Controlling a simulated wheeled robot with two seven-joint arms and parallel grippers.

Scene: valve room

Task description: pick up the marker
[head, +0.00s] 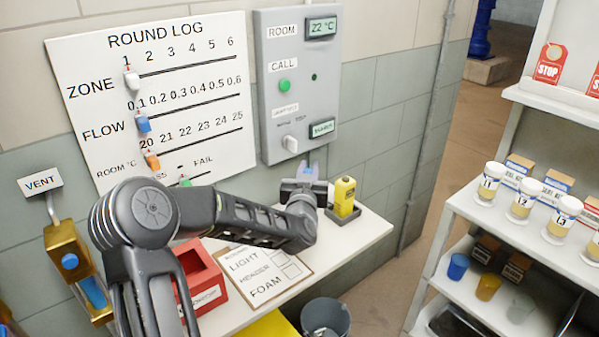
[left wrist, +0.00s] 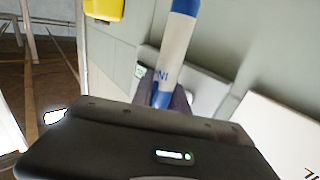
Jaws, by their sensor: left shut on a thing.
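The marker (left wrist: 177,58) is a white and blue stick with partly readable lettering. In the left wrist view it stands out between the two dark fingers of my left gripper (left wrist: 166,96), which is shut on it. In the head view my left gripper (head: 308,173) is over the back of the white shelf, below the grey control panel. Only a small bluish bit shows at the fingertips there, and the arm and gripper hide most of the marker. My right gripper is in neither view.
A yellow device (head: 344,192) stands in a dark holder just right of the gripper. A clipboard (head: 262,270) and a red box (head: 201,284) lie on the white shelf (head: 362,232). A grey bucket (head: 326,318) is below. A shelving unit (head: 460,205) with jars stands right.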

